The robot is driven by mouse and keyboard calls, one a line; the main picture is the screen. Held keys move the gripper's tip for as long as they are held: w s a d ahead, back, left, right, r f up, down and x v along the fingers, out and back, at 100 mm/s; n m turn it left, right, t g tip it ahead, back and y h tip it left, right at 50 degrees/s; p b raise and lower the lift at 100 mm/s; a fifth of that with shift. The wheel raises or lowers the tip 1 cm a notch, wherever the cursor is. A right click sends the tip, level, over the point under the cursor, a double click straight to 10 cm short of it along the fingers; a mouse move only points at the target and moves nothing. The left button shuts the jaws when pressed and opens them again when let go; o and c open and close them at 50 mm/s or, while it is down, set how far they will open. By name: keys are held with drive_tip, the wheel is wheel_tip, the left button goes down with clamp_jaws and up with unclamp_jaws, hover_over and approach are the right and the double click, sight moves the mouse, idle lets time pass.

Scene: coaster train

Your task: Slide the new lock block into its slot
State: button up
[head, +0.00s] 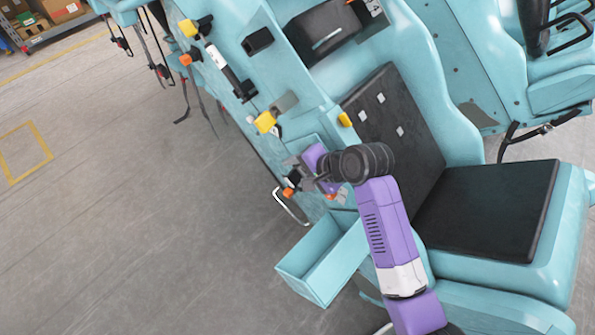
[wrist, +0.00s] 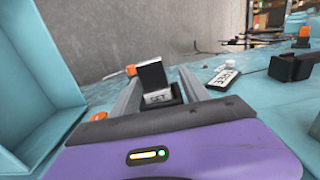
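My gripper (wrist: 160,82) has its two grey fingers spread apart, one on each side of a dark block with a pale face marked "SET" (wrist: 158,98). A dark gap shows between the block and the right finger, and I cannot tell whether the left finger touches it. The block's lower end is at a black housing, and its seating is partly hidden. In the head view my gripper (head: 303,178) is at the side of the teal seat unit, near an orange knob (head: 289,191). I cannot make out a separate slot or a second lock block.
An open teal bin (head: 318,262) is just below my gripper; its wall fills the left of the wrist view (wrist: 45,75). A black holder (wrist: 291,67) and a white numbered tag (wrist: 222,76) are on the right. The black seat (head: 490,205) is beside my arm.

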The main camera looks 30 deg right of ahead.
drive_tip(key=shift+s+d+f, duration=0.1)
drive_tip(key=shift+d, duration=0.05)
drive_tip(key=v, duration=0.7)
drive_tip(key=shift+s+r, duration=0.15)
drive_tip(key=shift+r, duration=0.25)
